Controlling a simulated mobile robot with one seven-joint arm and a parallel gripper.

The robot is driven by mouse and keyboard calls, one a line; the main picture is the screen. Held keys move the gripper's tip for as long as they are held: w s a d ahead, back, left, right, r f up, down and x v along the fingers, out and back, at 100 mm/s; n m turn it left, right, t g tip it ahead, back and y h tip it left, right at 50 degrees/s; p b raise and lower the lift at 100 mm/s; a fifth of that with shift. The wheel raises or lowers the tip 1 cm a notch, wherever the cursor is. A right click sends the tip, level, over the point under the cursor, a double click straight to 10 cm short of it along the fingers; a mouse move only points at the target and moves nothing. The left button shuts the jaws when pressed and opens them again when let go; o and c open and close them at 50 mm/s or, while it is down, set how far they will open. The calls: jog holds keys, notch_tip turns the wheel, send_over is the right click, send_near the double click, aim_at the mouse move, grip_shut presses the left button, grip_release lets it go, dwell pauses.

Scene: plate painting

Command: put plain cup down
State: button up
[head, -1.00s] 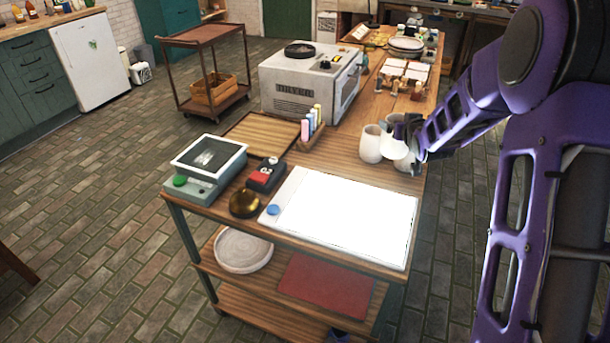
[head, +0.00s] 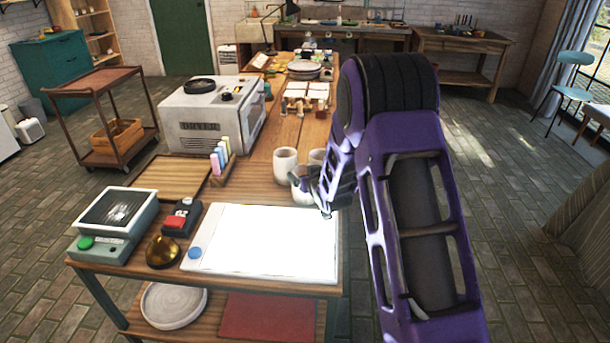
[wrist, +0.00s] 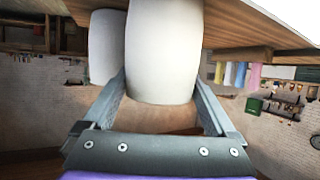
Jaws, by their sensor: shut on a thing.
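A plain white cup (head: 301,190) is between the fingers of my gripper (head: 322,198) at the right edge of the worktable, behind the glowing white panel. In the wrist view the fingers of my gripper (wrist: 160,108) stand on both sides of the white cup (wrist: 163,50), shut on it. The cup looks upright; I cannot tell whether its base touches the table. One of these also shows in the wrist view (wrist: 106,45).
The glowing panel (head: 265,240) covers the table's front. A tray (head: 165,175), a rack of coloured bottles (head: 219,160) and a dryer (head: 205,118) lie to the left. Some bare wood (head: 255,185) shows between the rack and the cups.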

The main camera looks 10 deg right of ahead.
jog(key=shift+f, duration=0.1)
jog(key=o, duration=1.3)
